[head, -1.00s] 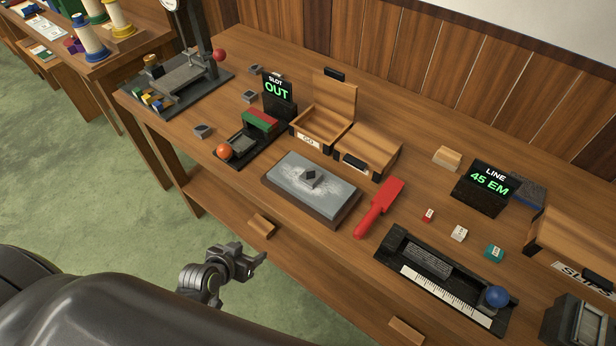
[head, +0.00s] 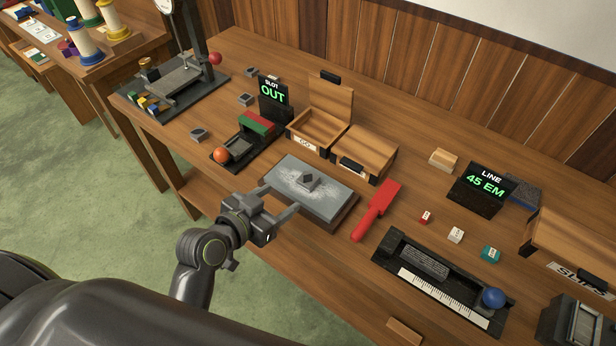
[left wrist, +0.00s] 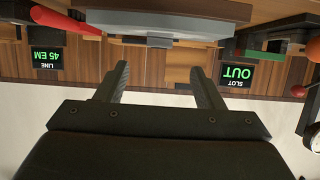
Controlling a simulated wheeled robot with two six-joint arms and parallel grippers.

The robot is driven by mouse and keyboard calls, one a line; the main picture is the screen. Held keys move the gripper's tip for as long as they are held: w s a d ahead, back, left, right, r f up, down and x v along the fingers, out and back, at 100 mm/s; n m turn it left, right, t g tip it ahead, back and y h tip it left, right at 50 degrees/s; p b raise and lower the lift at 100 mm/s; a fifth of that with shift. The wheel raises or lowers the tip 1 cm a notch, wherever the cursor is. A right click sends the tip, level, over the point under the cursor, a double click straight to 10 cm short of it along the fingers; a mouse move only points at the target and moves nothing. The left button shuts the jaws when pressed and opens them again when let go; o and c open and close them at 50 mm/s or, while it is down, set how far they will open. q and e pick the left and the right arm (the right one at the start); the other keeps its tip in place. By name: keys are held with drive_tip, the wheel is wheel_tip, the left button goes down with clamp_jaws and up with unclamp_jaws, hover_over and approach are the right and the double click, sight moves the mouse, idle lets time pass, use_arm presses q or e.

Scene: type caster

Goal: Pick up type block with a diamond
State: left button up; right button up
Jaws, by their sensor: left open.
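A small dark grey block (head: 308,181), which looks like the type block, lies on a powder-dusted grey slab (head: 331,207) near the table's front edge. I cannot make out a diamond mark on it. My left gripper (head: 284,222) is open and empty, just in front of the slab's near-left edge and apart from the block. In the left wrist view, the open fingers (left wrist: 160,80) point toward the slab (left wrist: 200,27), which shows upside down at the top. My right gripper is not in view.
A red-handled paddle (head: 376,210) lies right of the slab. Wooden boxes (head: 363,153) stand behind it. A slot device with an orange ball (head: 221,155) is to the left. A black ruled tray (head: 440,278) is at the front right.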

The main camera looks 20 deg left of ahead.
sight(304, 182)
use_arm(q)
drive_tip(key=x, duration=0.5)
drive_tip(key=shift+p, duration=0.4)
drive_tip(key=shift+w+d+f, duration=0.1)
drive_tip(key=shift+w+d, duration=0.1)
drive_tip(key=shift+w, duration=0.3)
drive_tip(key=p+x, duration=0.1)
drive_tip(key=x, duration=0.2)
drive_tip(key=shift+p, duration=0.35)
drive_tip(key=shift+w+d+f, duration=0.25)
drive_tip(key=shift+w, duration=0.35)
drive_tip(key=c, duration=1.2)
